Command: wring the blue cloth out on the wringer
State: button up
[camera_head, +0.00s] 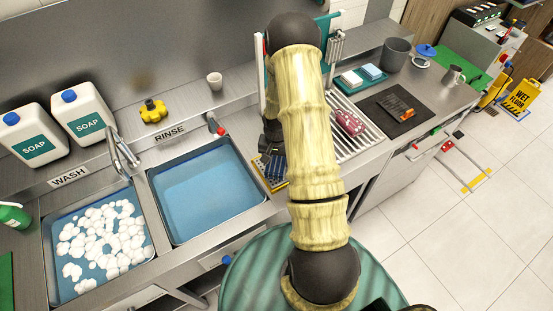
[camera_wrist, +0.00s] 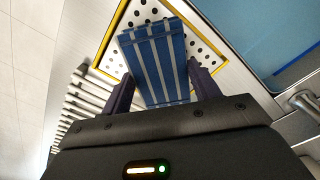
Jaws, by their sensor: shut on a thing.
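The blue cloth (camera_wrist: 155,55), with pale grey stripes, shows in the wrist view between the fingers of my gripper (camera_wrist: 162,84), which is shut on its near part. The cloth lies over the wringer (camera_wrist: 208,58), a white perforated plate with a yellow rim. Whether the cloth touches the plate is hard to tell. In the head view the wringer (camera_head: 262,180) is partly hidden by my arm, just right of the rinse basin. My gripper (camera_head: 268,155) shows there as a dark shape above it, and a bit of blue cloth (camera_head: 279,168) shows beside it.
The rinse basin (camera_head: 205,190) holds blue water; the wash basin (camera_head: 55,225) holds foam. A tap (camera_head: 122,152), soap jugs (camera_head: 82,112) and a cup (camera_head: 215,81) stand at the back.

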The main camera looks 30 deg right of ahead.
jog(key=shift+r+p, duration=2.3)
jog(key=shift+r, duration=1.25)
